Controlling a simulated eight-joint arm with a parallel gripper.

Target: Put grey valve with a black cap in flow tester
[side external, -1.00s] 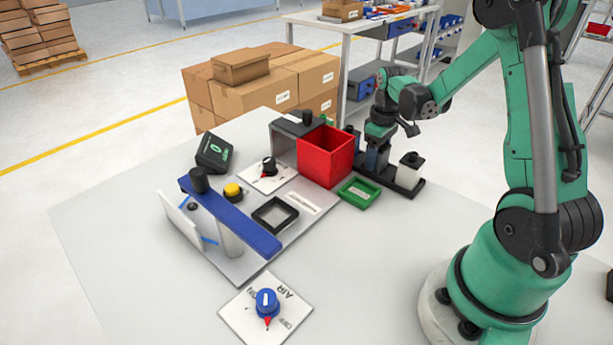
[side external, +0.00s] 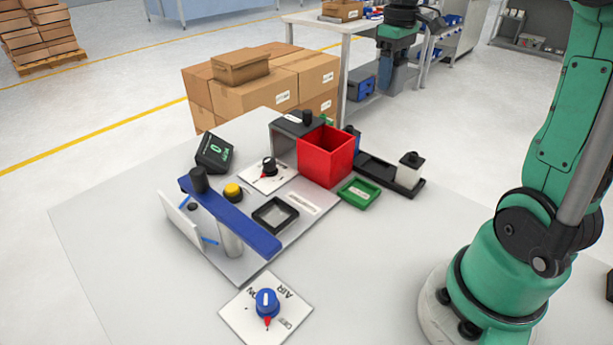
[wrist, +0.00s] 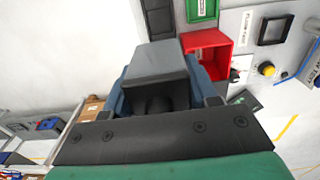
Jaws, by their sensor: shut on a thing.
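My gripper (side external: 392,82) is raised well above the far side of the table, beyond the black rack (side external: 377,166). In the wrist view its blue fingers are shut on the grey valve (wrist: 158,62), a grey block. A dark rounded part below the block, toward the palm, looks like the black cap. In the side view the valve is too small and dark to make out clearly. The tester station is a grey plate with a blue bar (side external: 232,218), a black square frame (side external: 275,214) and a yellow button (side external: 233,190). Its black frame (wrist: 275,30) is empty.
A red open bin (side external: 326,158) and a green tray (side external: 358,192) stand between the station and the rack. A white valve with a black cap (side external: 409,173) remains in the rack. A blue AIR knob (side external: 266,302) is at the front. The table's left part is clear.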

